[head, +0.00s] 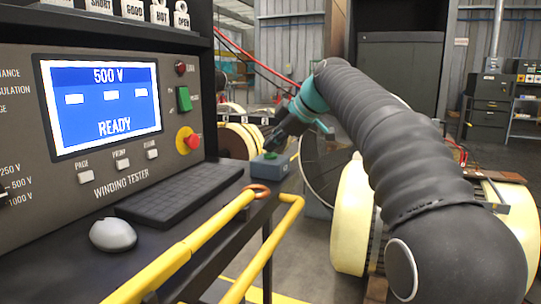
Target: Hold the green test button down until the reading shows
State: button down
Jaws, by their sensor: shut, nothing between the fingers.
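The winding tester's screen (100,104) shows "500 V", three white bars and "READY", with no number between them. A small grey box (277,166) stands beyond the bench's far end, with a small green button (270,155) on its top. My gripper (269,148) is shut and empty, its tips pointing down just above this button. I cannot tell whether they touch it. The tips are small and dark in this view. A green rocker switch (184,98) is on the tester's panel, away from my gripper.
A red stop knob (188,140) on yellow is on the panel. A keyboard (180,190) and mouse (113,235) lie on the bench. Yellow rails (190,245) run along its front. Cream-rimmed rotors (351,215) stand behind and below my arm.

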aim_at(272, 155)
jog(key=shift+f, duration=0.4)
dwell(1.3)
jog(key=shift+r, duration=0.1)
dwell(2.9)
jog(key=shift+r+p, duration=0.55)
jog(key=shift+r, duration=0.2)
notch_tip(272, 155, up, 5)
jog(key=p, duration=0.4)
jog(key=shift+r+p, duration=0.1)
jog(key=shift+p, duration=0.3)
